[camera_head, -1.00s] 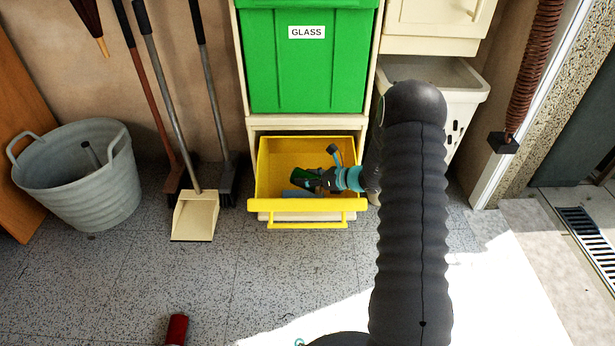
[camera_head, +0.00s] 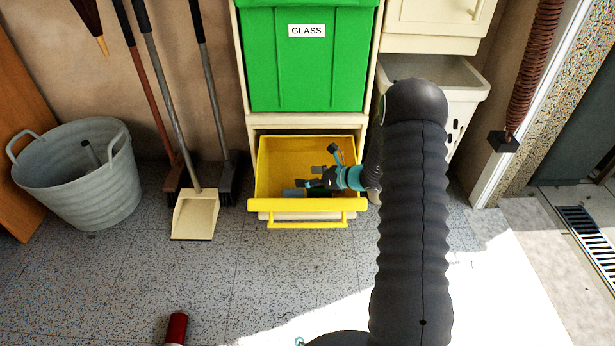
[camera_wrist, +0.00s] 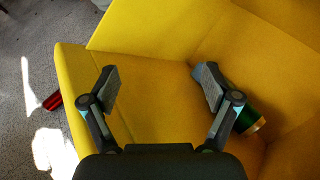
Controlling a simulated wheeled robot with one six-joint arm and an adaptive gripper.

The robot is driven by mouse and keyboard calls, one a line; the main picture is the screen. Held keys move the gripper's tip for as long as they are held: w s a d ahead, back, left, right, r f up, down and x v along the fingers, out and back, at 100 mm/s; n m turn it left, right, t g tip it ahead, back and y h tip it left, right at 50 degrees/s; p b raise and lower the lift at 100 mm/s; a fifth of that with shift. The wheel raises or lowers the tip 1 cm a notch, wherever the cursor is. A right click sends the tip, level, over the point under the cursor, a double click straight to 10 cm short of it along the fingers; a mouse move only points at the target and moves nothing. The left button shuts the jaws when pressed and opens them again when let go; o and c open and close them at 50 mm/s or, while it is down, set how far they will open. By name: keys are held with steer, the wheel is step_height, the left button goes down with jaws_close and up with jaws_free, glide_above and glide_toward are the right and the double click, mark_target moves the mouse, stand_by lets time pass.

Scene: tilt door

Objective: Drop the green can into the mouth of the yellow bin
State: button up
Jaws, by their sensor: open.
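The yellow bin (camera_head: 278,160) is tilted open under the green bin, with its mouth facing up. My gripper (camera_head: 318,177) is inside the mouth, above the bin floor. In the wrist view my gripper (camera_wrist: 157,80) is open, with nothing between its fingertips. The green can (camera_wrist: 249,118) lies in the yellow bin, partly hidden behind the right finger. In the head view only a dark green bit of the can (camera_head: 318,190) shows beneath my gripper.
A green bin labelled GLASS (camera_head: 306,70) is directly above. A pale bin (camera_head: 463,85) is to the right. A dustpan (camera_head: 195,214), brooms and a grey tub (camera_head: 78,175) stand at left. A red can (camera_head: 176,329) lies on the floor, where there is free room.

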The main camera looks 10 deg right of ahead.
steer(key=v, duration=1.2)
steer(key=shift+a, duration=0.1)
